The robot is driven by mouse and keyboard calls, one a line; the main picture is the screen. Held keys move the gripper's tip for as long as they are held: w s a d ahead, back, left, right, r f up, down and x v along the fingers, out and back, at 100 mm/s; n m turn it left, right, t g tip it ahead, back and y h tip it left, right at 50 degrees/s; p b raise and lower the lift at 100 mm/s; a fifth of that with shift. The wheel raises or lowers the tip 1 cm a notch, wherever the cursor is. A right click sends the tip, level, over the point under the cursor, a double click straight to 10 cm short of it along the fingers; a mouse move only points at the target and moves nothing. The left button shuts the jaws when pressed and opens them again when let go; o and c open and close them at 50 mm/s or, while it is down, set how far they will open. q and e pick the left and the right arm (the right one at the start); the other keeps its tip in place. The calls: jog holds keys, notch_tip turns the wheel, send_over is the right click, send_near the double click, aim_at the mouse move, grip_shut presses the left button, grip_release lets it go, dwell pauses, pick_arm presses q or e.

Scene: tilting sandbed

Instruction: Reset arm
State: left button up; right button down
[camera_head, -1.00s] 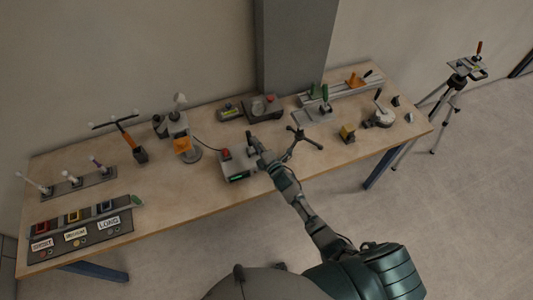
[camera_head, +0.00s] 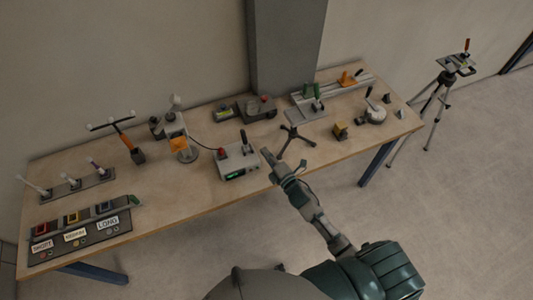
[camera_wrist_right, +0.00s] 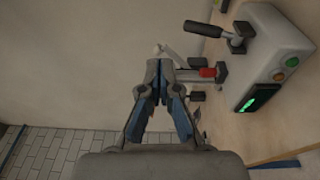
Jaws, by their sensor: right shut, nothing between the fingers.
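My right gripper (camera_head: 268,158) is over the front part of the table, just right of a grey control box (camera_head: 237,163). The box has a red knob, a dark lever and a green lit display. In the right wrist view, my right gripper (camera_wrist_right: 160,70) has its fingertips together with nothing between them. The same control box (camera_wrist_right: 270,60) shows there at the right, apart from the fingers. My left gripper is not in view.
The wooden table (camera_head: 185,205) carries a small dark tripod stand (camera_head: 292,140) close to my right gripper. A lamp-like device (camera_head: 180,140) and a panel with labelled bins (camera_head: 75,235) stand to the left. A tripod (camera_head: 440,100) stands on the floor at the right.

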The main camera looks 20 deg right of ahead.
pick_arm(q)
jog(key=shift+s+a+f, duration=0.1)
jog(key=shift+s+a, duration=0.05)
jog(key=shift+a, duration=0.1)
pick_arm(e)
jog(key=shift+w+a, duration=0.1)
jog(key=shift+a, duration=0.2)
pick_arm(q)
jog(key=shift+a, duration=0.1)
